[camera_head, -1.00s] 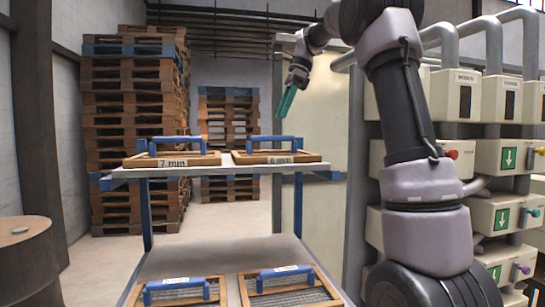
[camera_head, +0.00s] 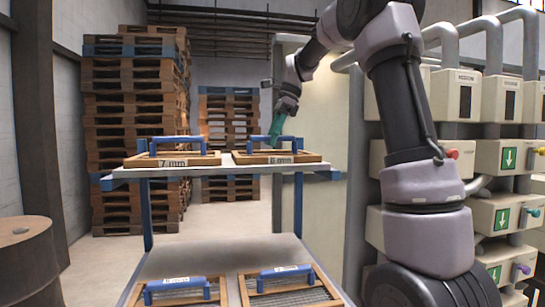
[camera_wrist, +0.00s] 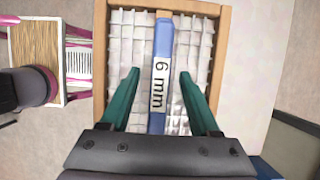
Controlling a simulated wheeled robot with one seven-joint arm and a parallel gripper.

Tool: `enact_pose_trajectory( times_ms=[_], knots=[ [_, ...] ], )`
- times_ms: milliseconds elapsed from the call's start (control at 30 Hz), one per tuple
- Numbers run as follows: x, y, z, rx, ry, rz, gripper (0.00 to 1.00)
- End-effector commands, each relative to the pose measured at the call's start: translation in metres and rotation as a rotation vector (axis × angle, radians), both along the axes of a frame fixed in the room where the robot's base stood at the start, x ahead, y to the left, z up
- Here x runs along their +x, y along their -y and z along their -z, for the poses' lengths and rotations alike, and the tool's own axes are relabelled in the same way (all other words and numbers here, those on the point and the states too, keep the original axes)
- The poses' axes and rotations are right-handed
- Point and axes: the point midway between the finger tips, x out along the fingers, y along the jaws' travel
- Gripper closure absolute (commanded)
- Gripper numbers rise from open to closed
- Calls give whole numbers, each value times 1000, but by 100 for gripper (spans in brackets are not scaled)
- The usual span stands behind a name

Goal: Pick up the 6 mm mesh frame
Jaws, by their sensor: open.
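The 6 mm mesh frame (camera_head: 308,157) lies on the right of the rack's top shelf (camera_head: 222,169). It has a wooden rim and a blue handle (camera_head: 290,139). In the wrist view its label "6 mm" shows on the blue handle (camera_wrist: 164,36), with white mesh on both sides. My gripper (camera_head: 275,135) has teal fingers and is just above the handle. In the wrist view my gripper (camera_wrist: 159,76) is open, one finger on each side of the handle, with gaps between. Whether the fingertips reach down beside the handle I cannot tell.
The 7 mm frame (camera_head: 196,160) lies left on the same shelf. Two more handled frames (camera_head: 178,289) (camera_head: 290,287) lie on the lower shelf. A brown drum (camera_head: 25,262) stands at the left, pallet stacks (camera_head: 133,120) behind, machine boxes (camera_head: 500,158) at the right.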

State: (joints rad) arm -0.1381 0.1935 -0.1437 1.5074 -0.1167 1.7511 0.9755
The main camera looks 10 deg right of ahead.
Motion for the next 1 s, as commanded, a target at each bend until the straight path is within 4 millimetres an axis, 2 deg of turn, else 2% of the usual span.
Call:
enact_pose_trajectory(
  times_ms=[733, 767, 900, 1000],
  knots=[
    [0, 0, 5, 0, 0, 0, 38],
    [0, 0, 5, 0, 0, 0, 45],
    [0, 0, 5, 0, 0, 0, 99],
    [0, 0, 5, 0, 0, 0, 100]
  ],
)
